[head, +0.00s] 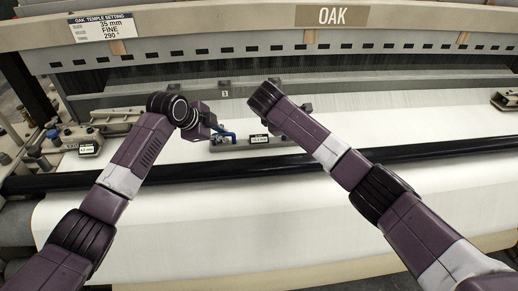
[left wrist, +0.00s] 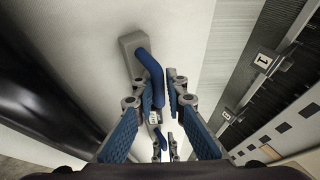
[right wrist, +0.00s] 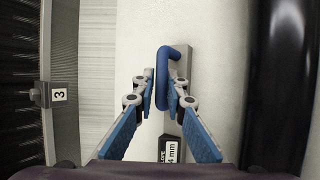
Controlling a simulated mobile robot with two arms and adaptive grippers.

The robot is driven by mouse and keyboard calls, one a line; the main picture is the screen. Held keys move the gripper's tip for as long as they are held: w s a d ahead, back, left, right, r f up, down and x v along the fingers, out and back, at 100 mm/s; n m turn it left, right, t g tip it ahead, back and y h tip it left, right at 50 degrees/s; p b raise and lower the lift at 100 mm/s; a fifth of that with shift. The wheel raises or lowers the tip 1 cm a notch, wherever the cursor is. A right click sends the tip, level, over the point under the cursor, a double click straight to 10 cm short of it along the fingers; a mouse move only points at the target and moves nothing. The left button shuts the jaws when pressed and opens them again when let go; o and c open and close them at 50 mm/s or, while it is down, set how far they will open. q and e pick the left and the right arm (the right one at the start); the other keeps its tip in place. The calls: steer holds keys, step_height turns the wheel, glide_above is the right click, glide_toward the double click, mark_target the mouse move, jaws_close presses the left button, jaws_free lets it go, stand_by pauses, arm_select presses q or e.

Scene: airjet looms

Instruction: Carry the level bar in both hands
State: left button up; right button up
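The level bar (head: 240,147) is a grey bar with blue handles and a small label near its middle. It appears to lie on the white cloth. My left gripper (head: 214,136) is low at its left blue handle (head: 228,134). In the left wrist view the open fingers (left wrist: 162,80) stand on either side of that handle (left wrist: 152,72). My right gripper is mostly hidden behind its wrist in the head view. In the right wrist view its open fingers (right wrist: 161,80) stand either side of the other handle (right wrist: 162,65), with small gaps. Grip contact is not visible.
The white cloth (head: 180,220) spreads across the loom below a grey beam with an OAK sign (head: 330,16). A black roller (head: 300,160) crosses in front of the bar. A labelled device (head: 85,148) sits at the left, another (head: 507,101) at the right.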

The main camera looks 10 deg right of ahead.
arm_select(q)
steer(key=shift+o, duration=1.4)
arm_select(e)
steer(key=shift+o, duration=1.4)
steer(key=shift+a+r, duration=0.1)
steer(key=shift+r, duration=0.05)
arm_select(q)
steer(key=v, duration=0.8)
arm_select(e)
steer(key=v, duration=1.1)
steer(key=shift+s+r, duration=0.25)
steer(key=shift+r, duration=0.1)
steer(key=shift+f, duration=0.1)
